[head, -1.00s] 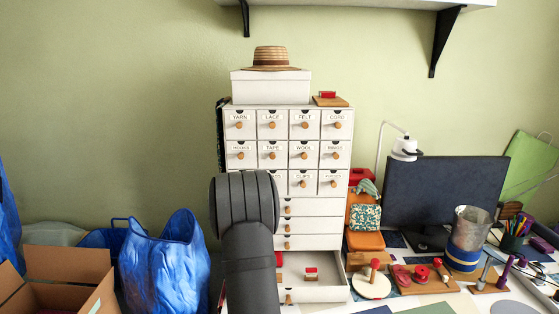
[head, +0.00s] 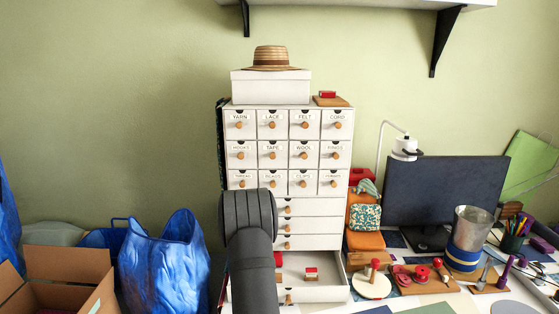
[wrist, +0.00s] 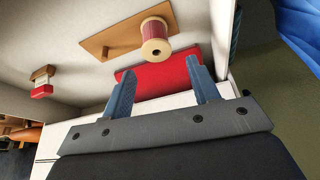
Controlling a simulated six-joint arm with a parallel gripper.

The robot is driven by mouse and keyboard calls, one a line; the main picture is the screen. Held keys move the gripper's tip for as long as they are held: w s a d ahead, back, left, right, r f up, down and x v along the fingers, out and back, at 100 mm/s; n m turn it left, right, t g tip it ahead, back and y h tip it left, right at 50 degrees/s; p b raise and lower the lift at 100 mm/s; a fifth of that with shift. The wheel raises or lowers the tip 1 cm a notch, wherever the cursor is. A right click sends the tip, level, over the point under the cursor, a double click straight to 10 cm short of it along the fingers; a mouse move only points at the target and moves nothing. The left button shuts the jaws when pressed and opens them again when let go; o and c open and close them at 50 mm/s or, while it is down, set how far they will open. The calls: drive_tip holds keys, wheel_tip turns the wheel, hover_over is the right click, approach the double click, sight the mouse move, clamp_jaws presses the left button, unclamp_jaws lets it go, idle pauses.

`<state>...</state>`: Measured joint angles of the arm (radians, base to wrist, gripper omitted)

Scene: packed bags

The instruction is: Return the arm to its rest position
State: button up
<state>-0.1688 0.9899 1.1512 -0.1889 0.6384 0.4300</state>
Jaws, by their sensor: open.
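My gripper (wrist: 160,68) is open in the wrist view, its two blue fingers spread. A flat red item (wrist: 163,78) shows behind and between the fingers; I cannot tell whether they touch it. In the head view my dark arm stands in front of the white drawer cabinet (head: 318,207) and hides my gripper. The cabinet's bottom drawer (head: 318,293) is pulled out.
A red-wound spool (wrist: 154,38) on a wooden board and a small red-and-wood block (wrist: 42,82) show in the wrist view. Blue bags (head: 165,265) and a cardboard box (head: 70,265) stand left. A monitor (head: 445,190) and cluttered desk lie right.

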drive_tip(key=shift+r, duration=1.4)
